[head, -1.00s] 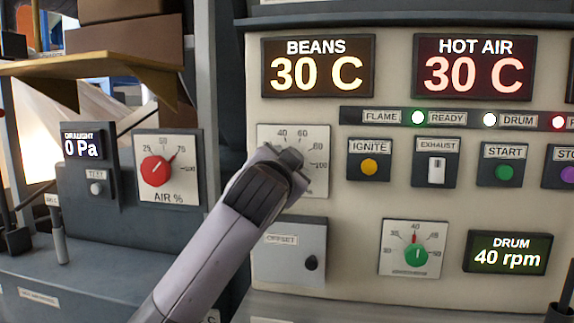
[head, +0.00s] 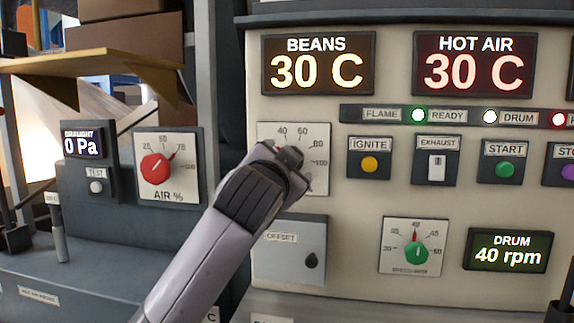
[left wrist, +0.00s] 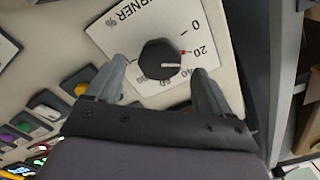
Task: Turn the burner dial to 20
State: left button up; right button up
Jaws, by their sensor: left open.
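The burner dial's black knob (left wrist: 160,60) sits on a white plate with a printed scale in the left wrist view. Its white pointer line lies between the 20 and 40 labels, and a red mark (left wrist: 183,52) is at the 20. My left gripper (left wrist: 158,72) is open, with one finger on each side of the knob and visible gaps to it. In the head view, my left gripper (head: 290,160) covers the knob and the left part of the burner plate (head: 320,145). My right gripper is not in view.
Around the burner plate are the ignite button (head: 369,164), the offset cover (head: 290,255), the drum speed dial (head: 415,250) and the red air dial (head: 155,167). Displays read 30 C for beans and hot air, and 40 rpm for the drum.

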pick_arm(q)
jog(key=shift+s+a+b, duration=0.15)
jog(key=shift+s+a, duration=0.1)
jog(key=shift+s, duration=0.95)
jog(key=shift+s+a+b, duration=0.15)
jog(key=shift+s+a, duration=0.1)
jog(key=shift+s, duration=0.95)
